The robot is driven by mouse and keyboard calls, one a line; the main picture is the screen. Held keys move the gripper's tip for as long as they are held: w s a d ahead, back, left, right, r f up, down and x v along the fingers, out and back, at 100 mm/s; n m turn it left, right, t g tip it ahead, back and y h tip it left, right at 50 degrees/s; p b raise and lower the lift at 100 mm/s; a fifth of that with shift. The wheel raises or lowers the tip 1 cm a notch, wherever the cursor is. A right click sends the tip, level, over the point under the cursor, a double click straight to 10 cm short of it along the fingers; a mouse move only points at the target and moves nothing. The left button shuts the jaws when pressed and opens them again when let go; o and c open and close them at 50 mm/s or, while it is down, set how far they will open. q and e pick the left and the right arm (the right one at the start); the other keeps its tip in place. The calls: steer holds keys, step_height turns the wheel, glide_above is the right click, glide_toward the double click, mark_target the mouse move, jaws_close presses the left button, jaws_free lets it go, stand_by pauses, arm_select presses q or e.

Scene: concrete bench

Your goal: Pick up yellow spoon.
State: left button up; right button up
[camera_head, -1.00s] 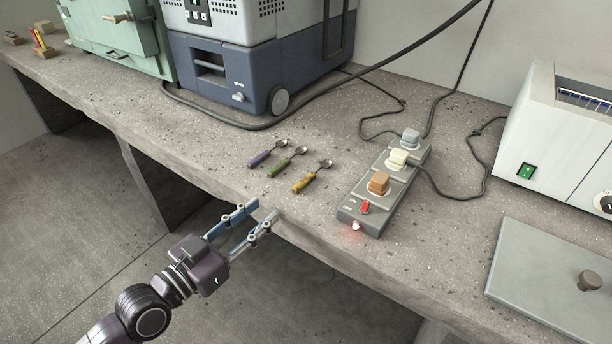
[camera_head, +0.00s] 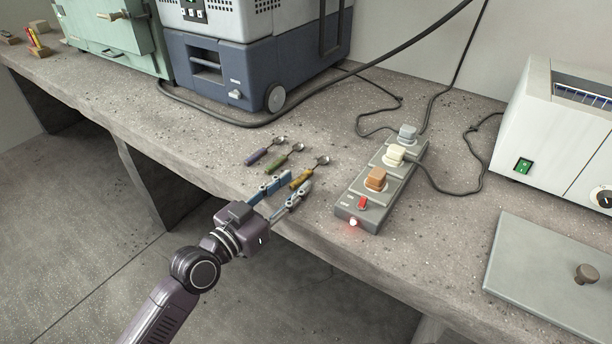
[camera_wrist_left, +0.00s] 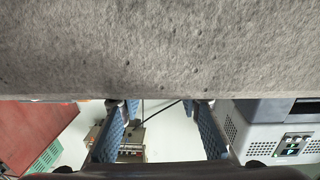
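The yellow spoon (camera_head: 302,178) lies on the concrete bench, its handle toward the front edge and its metal bowl toward the back. It is the rightmost of three spoons. My left gripper (camera_head: 298,180) reaches over the bench's front edge with its blue fingers open, and its tips are at the handle end of the yellow spoon. The fingers appear to lie on either side of the handle; I cannot tell their height or whether they touch it. The left wrist view shows the two fingers (camera_wrist_left: 162,115) apart, with no spoon visible. My right gripper is not in view.
A green-handled spoon (camera_head: 278,162) and a purple-handled spoon (camera_head: 258,156) lie just left of the yellow one. A power strip (camera_head: 350,205) with plugs stands close on the right. A grey plate with a knob (camera_head: 530,270) lies further right. Cables (camera_head: 450,196) run behind.

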arm_select(q)
steer(key=shift+x, duration=0.8)
jaws_close()
